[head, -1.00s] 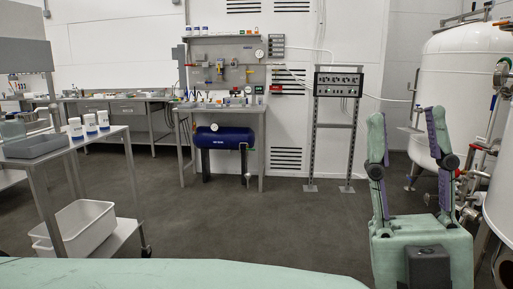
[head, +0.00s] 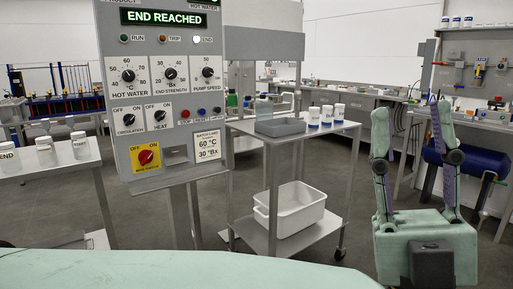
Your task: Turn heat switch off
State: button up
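The grey control panel (head: 107,70) stands left of centre in the head view, its display reading END REACHED. The HEAT switch (head: 160,116) is a small black knob on a white plate marked OFF and ON, right of the similar CIRCULATION switch (head: 128,119). The picture is too small to tell which way the HEAT knob points. My gripper (head: 409,108) is at the right of the view, fingers pointing up and spread apart, open and empty. It is well to the right of the panel and touches nothing.
A yellow plate with a red main switch (head: 146,158) sits below the HEAT switch. Left of the panel, a table (head: 45,170) holds white jars. To the right, a trolley (head: 270,140) carries a grey tray, jars and a white bin (head: 290,212). Open floor lies between trolley and gripper.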

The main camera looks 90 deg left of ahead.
aim_at(159, 114)
jog(key=u, duration=3.2)
jog(key=i+l+u, duration=0.25)
jog(key=i+l, duration=0.3)
jog(key=i, duration=0.05)
